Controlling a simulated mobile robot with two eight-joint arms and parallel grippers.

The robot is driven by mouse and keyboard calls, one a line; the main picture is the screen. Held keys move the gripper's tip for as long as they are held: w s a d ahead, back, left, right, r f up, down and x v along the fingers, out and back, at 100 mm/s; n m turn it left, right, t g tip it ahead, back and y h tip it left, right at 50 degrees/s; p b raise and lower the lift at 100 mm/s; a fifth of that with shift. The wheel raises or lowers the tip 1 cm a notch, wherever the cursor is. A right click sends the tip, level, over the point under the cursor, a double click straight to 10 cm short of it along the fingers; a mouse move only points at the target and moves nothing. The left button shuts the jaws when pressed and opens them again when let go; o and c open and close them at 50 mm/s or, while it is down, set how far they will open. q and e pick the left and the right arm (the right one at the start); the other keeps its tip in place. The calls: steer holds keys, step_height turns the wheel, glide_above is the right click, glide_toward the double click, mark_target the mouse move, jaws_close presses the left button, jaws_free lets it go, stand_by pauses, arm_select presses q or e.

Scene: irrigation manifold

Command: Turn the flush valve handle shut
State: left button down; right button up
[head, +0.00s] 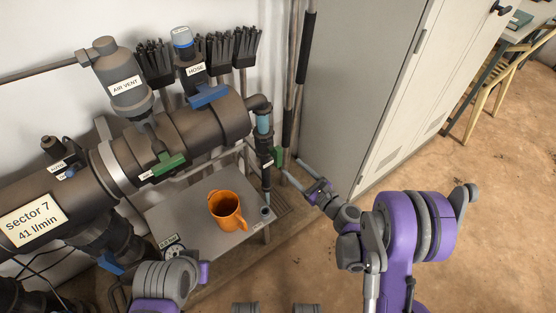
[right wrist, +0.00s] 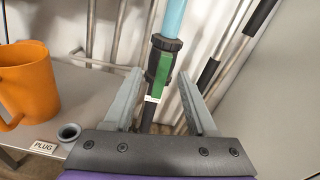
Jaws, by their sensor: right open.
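A green handle (head: 279,157) sits on the dark valve body of the thin vertical pipe at the right end of the manifold. In the right wrist view the green handle (right wrist: 163,72) runs roughly along the pipe, below a light blue pipe section (right wrist: 175,18). I take it as the flush valve handle; its label is not readable. My right gripper (head: 291,168) is open just to the right of it. In the right wrist view the fingers (right wrist: 160,85) stand on either side of the handle and valve, with gaps visible. My left gripper is out of view; only parts of that arm show.
An orange mug (head: 226,210) stands on the grey bench (head: 180,213) left of the valve, near a small cup-shaped plug (right wrist: 69,132). Another green handle (head: 170,165) and a blue handle (head: 208,96) are on the manifold. A grey cabinet (head: 365,80) stands to the right.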

mark_target(280, 155)
steer(key=w+a+f, duration=0.1)
steer(key=w+a, duration=0.1)
steer(key=w, duration=0.1)
steer(key=w+a+m, duration=0.1)
steer(key=w, duration=0.2)
steer(key=w+a+f+m+b, duration=0.1)
steer(key=w+a, duration=0.1)
steer(key=w, duration=0.1)
steer(key=shift+w+a+f+t, duration=0.15)
steer(key=shift+a+f+t, duration=0.15)
steer(key=shift+a+t, duration=0.1)
steer(key=shift+c, duration=0.3)
jaws_close()
